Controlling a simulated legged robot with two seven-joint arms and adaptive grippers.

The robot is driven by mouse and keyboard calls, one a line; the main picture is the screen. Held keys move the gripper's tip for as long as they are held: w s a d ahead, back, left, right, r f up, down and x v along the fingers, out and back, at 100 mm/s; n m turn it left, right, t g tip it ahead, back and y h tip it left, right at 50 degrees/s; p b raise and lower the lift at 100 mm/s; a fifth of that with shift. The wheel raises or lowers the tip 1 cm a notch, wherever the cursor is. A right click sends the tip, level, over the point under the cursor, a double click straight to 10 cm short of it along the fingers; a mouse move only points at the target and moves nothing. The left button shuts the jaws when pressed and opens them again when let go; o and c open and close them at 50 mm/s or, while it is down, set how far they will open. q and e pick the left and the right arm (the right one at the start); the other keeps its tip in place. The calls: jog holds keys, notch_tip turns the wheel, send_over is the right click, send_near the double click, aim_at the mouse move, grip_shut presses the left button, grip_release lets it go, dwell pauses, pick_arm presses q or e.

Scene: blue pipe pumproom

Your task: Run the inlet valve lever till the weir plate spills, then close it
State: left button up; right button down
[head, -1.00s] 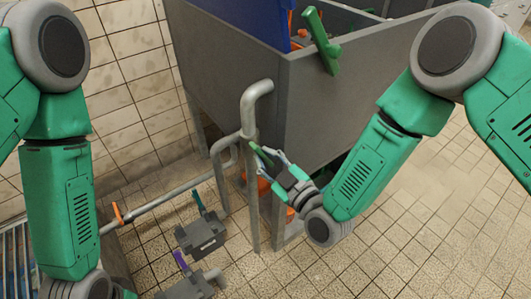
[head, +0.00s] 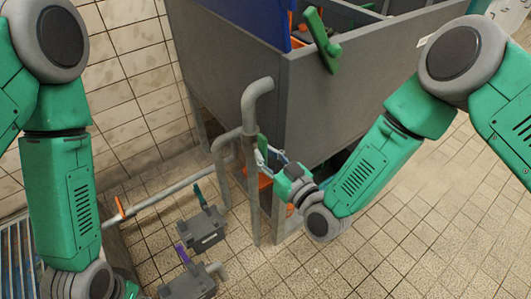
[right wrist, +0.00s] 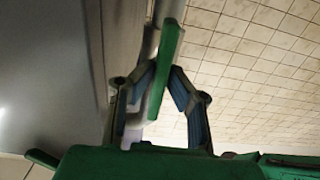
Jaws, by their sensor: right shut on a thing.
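A green lever (head: 262,144) stands at the grey upright pipe (head: 252,115) by the tank corner; it looks near upright. My right gripper (head: 268,158) is shut on it. In the right wrist view the green lever (right wrist: 168,62) runs up between the fingers of my right gripper (right wrist: 164,75). The fingers hide part of it. The grey tank (head: 350,95) stands behind, with a blue panel (head: 235,18) at its left. I cannot tell which part is the weir plate, or see any spill. My left gripper is out of view.
A larger green lever (head: 321,38) hangs at the tank rim. Grey valve blocks carry a teal lever (head: 200,196) and a purple lever (head: 182,254). An orange lever (head: 120,207) sits on the low pipe. Tiled floor (head: 400,220) is free at right.

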jog(key=shift+w+r, duration=0.1)
jog(key=shift+w, duration=0.1)
jog(key=c, duration=1.6)
grip_release()
jog(key=shift+a, duration=0.1)
jog(key=shift+s, duration=0.2)
jog(key=v, duration=1.1)
jog(key=shift+s+d, duration=0.2)
jog(key=shift+d, duration=0.05)
